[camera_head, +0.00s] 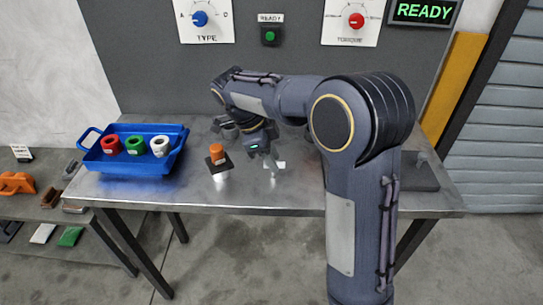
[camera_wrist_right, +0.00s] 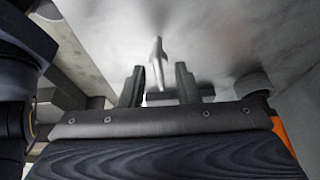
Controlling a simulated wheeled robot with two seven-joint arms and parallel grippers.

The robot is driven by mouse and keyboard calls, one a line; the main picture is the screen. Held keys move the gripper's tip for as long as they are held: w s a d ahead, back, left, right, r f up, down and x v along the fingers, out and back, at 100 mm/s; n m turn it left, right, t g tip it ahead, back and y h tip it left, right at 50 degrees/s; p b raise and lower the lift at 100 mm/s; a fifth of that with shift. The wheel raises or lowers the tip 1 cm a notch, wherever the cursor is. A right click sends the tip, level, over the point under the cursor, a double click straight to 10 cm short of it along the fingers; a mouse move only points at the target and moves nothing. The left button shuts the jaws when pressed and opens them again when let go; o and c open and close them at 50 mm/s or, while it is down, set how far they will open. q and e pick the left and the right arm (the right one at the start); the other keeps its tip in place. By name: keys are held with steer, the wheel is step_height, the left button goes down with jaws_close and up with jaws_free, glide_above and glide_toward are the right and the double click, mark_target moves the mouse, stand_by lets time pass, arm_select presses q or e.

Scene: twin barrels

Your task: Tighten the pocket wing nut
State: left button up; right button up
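A pale grey, thin-bladed metal piece, which looks like the wing nut (camera_wrist_right: 158,52), stands between the two fingers of my right gripper (camera_wrist_right: 159,88) in the right wrist view. The fingers are apart, with a visible gap on each side of the piece, so the gripper is open around it. In the head view my right gripper (camera_head: 266,156) hangs low over the middle of the table, right of an orange cylinder (camera_head: 217,150) on a dark square base. The wing nut is not clearly visible there. My left gripper is not in view.
A blue tray (camera_head: 100,162) with a red, a green and a white ring stands at the left of the metal table (camera_head: 180,200). The back panel carries a blue TYPE knob (camera_head: 200,19), a green button (camera_head: 270,36), a red TORQUE knob (camera_head: 356,20) and a lit READY sign (camera_head: 424,12).

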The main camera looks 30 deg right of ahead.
steer(key=p+v, duration=0.1)
steer(key=v, duration=0.6)
steer(key=shift+r, duration=0.35)
steer(key=s+d+r+n+t+y+p, duration=0.25)
steer(key=s+n+y+p, duration=0.2)
steer(key=s+n, duration=0.6)
steer(key=s+a+f+n+t+y+p, duration=0.1)
steer(key=s+a+n+t, duration=0.1)
steer(key=s+n, duration=0.4)
steer(key=s+a+f+n+t+y+p, duration=0.1)
steer(key=s+a+n+t+y, duration=0.1)
steer(key=s+a+n, duration=0.3)
steer(key=s+n+t, duration=0.1)
steer(key=s, duration=0.1)
steer(key=shift+s+f, duration=0.25)
steer(key=shift+f, duration=0.15)
